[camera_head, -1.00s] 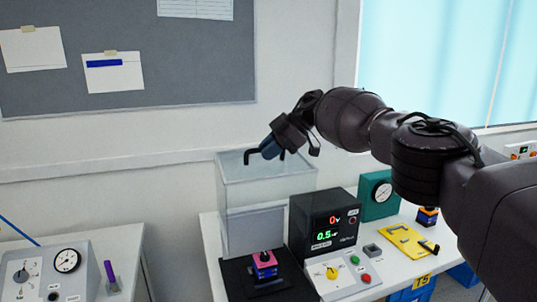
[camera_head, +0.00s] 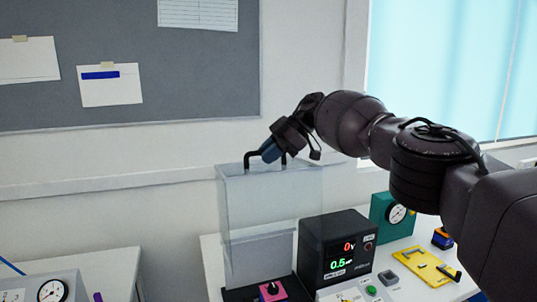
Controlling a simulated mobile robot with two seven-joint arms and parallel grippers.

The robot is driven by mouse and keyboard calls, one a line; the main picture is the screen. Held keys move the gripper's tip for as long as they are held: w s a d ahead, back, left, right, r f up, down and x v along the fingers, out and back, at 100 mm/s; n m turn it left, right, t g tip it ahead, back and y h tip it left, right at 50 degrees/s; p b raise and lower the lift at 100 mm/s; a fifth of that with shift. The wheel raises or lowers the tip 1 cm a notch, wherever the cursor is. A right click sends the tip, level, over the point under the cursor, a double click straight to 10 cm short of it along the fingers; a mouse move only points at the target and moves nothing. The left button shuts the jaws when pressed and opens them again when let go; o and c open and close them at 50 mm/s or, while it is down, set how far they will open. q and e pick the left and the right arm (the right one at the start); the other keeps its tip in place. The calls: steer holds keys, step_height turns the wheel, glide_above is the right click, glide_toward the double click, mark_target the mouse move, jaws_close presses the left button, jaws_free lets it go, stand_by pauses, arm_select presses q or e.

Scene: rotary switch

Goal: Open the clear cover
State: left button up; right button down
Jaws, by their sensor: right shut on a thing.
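The clear cover (camera_head: 255,205) is a see-through box with a black handle (camera_head: 251,158) on its top. It stands raised above a black base (camera_head: 240,294) at the table's left end. My right gripper (camera_head: 268,152) is shut on the handle from above; its fingertips partly hide the handle. A pink block with a black knob (camera_head: 271,290) sits on the base below the cover. My left gripper is not in view.
A black meter box (camera_head: 335,250) with lit digits stands right of the cover. A grey pinboard (camera_head: 190,70) hangs on the wall behind.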

steer(key=c, duration=1.4)
jaws_free()
steer(key=shift+r, duration=0.15)
steer(key=shift+d+r, duration=0.15)
steer(key=shift+d, duration=0.1)
steer(key=b+v, duration=0.2)
steer(key=v, duration=0.7)
steer(key=shift+d+r, duration=0.4)
